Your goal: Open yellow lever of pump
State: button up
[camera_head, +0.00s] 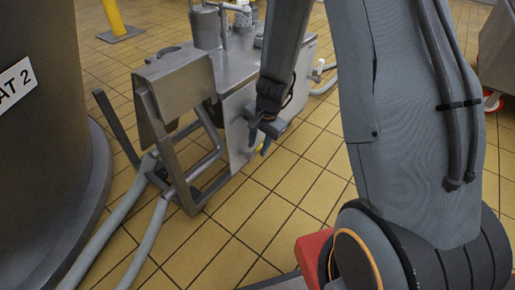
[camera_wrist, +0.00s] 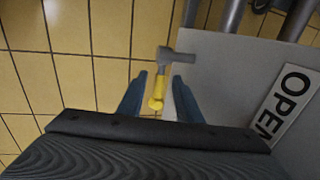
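The pump (camera_head: 232,85) is a grey metal unit on a frame, left of my arm in the head view. Its yellow lever (camera_wrist: 158,92) shows in the wrist view, hanging from a grey metal fitting (camera_wrist: 174,57) beside the grey panel. My gripper (camera_wrist: 158,95) is open, with one finger on each side of the lever in the picture. I cannot tell whether either finger touches it.
A sign reading "OPEN" (camera_wrist: 285,104) is on the grey panel at right. Grey hoses (camera_head: 112,222) run over the yellow tiled floor. A large dark vat (camera_head: 45,150) stands at left, and a yellow post (camera_head: 114,17) stands behind.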

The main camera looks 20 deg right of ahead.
jog(key=shift+f, duration=0.2)
grip_shut()
